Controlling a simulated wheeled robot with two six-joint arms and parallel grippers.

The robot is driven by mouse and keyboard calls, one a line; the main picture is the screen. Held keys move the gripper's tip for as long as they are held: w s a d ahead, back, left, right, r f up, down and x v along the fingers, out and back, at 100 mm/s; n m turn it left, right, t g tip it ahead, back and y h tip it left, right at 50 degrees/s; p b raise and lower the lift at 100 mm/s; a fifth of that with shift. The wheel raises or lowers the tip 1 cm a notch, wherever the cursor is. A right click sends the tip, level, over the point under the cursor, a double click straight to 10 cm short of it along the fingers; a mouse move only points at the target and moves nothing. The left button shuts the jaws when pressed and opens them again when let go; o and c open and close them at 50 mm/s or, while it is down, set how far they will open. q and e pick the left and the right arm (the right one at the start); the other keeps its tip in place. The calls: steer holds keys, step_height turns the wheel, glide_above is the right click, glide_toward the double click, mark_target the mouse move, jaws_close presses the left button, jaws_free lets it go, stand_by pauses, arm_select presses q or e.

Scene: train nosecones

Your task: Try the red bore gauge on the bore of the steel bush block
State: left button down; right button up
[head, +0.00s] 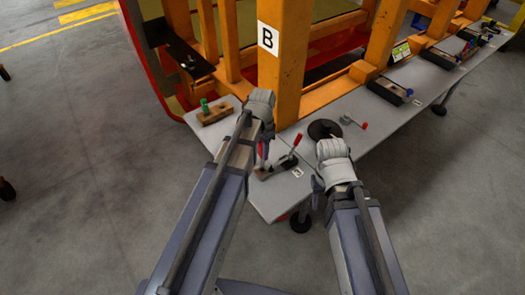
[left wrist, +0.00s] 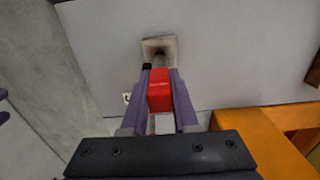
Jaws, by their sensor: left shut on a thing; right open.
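My left gripper (left wrist: 160,88) is shut on the red bore gauge (left wrist: 159,92), gripping its red body between the two fingers. Beyond the red body, the gauge's grey end points at the steel bush block (left wrist: 152,44), a small square block on the grey table. The end overlaps the block's middle; I cannot tell whether it is inside the bore or just above it. My right gripper (head: 317,188) is open and appears empty, by the table's front edge.
A toggle clamp with a red handle (head: 297,140) stands between my grippers. A wooden block with a green piece (head: 205,105) lies at left. A black disc (head: 324,129) and red-ended tool (head: 362,125) lie right. An orange post marked B (head: 283,60) rises behind.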

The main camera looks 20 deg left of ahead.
arm_select(q)
steer(key=shift+r+p, duration=1.5)
steer(key=shift+r, duration=0.25)
steer(key=shift+f, duration=0.1)
